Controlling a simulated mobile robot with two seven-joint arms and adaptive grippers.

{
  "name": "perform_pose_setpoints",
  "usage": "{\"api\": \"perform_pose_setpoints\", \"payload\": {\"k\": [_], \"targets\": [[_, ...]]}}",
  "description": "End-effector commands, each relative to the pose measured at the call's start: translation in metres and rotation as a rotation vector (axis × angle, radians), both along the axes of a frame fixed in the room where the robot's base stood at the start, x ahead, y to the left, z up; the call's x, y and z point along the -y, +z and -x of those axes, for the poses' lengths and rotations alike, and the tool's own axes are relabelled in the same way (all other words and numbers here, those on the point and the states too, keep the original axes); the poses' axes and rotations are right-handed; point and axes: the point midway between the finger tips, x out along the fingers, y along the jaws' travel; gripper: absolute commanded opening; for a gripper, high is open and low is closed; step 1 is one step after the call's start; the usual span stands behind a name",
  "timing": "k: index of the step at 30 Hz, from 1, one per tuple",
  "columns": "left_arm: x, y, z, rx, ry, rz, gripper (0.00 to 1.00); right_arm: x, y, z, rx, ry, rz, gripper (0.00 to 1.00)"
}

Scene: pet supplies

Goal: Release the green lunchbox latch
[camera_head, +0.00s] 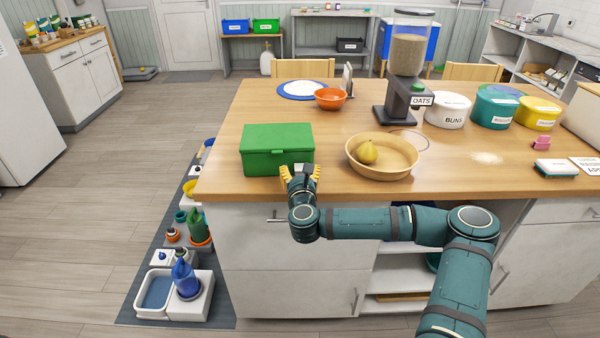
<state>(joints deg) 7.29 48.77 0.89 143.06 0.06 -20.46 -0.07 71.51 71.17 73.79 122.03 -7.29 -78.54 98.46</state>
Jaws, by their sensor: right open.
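The green lunchbox (265,140) sits near the left front corner of the wooden table, its lid closed. My right gripper (299,170) is at the lunchbox's lower right front, with its yellow fingers spread open. The fingers overlap the lower front of the box in the picture, and I cannot tell whether they touch it. My left gripper is not in view.
A wooden bowl (403,165) with a yellow pear (367,153) stands right of my gripper. Behind are an orange bowl (330,98) and an oats dispenser (405,80). The table's front edge (240,191) lies close below my gripper.

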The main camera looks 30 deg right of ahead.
Motion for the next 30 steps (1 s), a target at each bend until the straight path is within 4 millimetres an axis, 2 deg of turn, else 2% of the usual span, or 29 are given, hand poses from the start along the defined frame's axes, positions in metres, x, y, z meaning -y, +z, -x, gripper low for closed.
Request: {"api": "perform_pose_setpoints", "payload": {"k": [8, 9, 14, 22, 30], "targets": [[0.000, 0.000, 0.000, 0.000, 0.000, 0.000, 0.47, 0.001, 0.000, -0.001, 0.000, 0.000, 0.000, 0.62], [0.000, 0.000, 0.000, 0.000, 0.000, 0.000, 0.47, 0.001, 0.000, -0.001, 0.000, 0.000, 0.000, 0.57], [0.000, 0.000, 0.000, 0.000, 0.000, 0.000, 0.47, 0.001, 0.000, -0.001, 0.000, 0.000, 0.000, 0.01], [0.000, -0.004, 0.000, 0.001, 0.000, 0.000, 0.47, 0.001, -0.003, -0.001, 0.024, -0.002, 0.012, 0.00], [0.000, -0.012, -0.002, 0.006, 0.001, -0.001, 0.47, 0.002, -0.011, -0.002, 0.173, -0.005, 0.093, 0.00]]}}
